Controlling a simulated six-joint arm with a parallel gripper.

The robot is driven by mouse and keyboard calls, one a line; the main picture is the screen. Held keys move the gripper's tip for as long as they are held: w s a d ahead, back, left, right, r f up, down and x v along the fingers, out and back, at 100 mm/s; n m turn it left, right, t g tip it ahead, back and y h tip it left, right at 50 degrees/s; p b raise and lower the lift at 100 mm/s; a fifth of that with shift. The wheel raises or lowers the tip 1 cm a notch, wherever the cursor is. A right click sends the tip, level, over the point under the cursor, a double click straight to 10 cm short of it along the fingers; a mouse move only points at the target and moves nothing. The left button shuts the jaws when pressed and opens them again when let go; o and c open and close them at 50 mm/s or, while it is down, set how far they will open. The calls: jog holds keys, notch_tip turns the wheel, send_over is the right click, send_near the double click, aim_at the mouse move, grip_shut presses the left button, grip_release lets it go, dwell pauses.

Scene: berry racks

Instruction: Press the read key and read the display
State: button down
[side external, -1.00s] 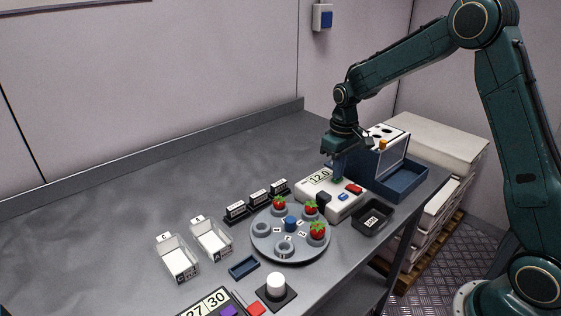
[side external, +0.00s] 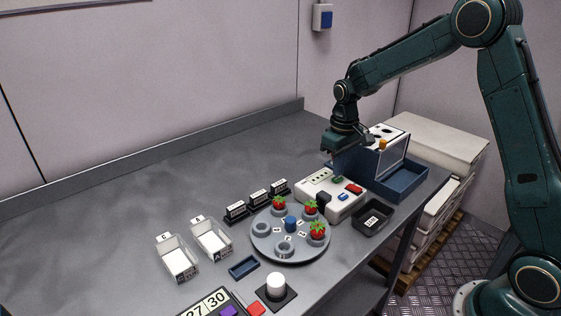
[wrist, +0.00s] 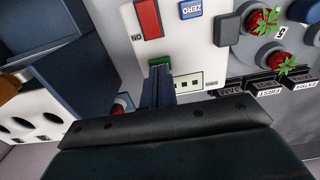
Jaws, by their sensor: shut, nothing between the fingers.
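The white meter (side external: 330,196) stands on the bench with a display (side external: 318,177), a green key (side external: 338,180), a red key (side external: 354,188) and a blue key. In the wrist view the display (wrist: 190,80) shows a row of small marks and no digits that I can read. The wrist view shows the green key (wrist: 160,62) just beyond my fingertips, its label hidden. The blue key (wrist: 192,9) reads ZERO, and ON is printed beside the red key (wrist: 148,18). My gripper (wrist: 158,72) is shut and empty, over the green key; I cannot tell if it touches.
A round grey plate (side external: 262,246) with several cups and red berries stands left of the meter. Small black labelled blocks (side external: 258,197) are behind it. A blue box and tray (side external: 400,185) stand right of the meter, and a black bin (side external: 372,222) in front.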

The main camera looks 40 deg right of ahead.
notch_tip(320, 180, up, 7)
jog(key=shift+f, duration=0.15)
dwell(0.9)
jog(key=s+a+r+t, duration=0.3)
jog(key=s+a+r, duration=0.2)
jog(key=s+r, duration=0.65)
jog(key=s+a+f+t, duration=0.1)
jog(key=s+a, duration=0.1)
jog(key=s, duration=0.6)
jog(key=s+a+t, duration=0.1)
jog(key=s, duration=0.7)
jog(key=shift+s+a+f+t, duration=0.2)
jog(key=shift+a+f+t, duration=0.1)
jog(key=shift+a+f, duration=0.1)
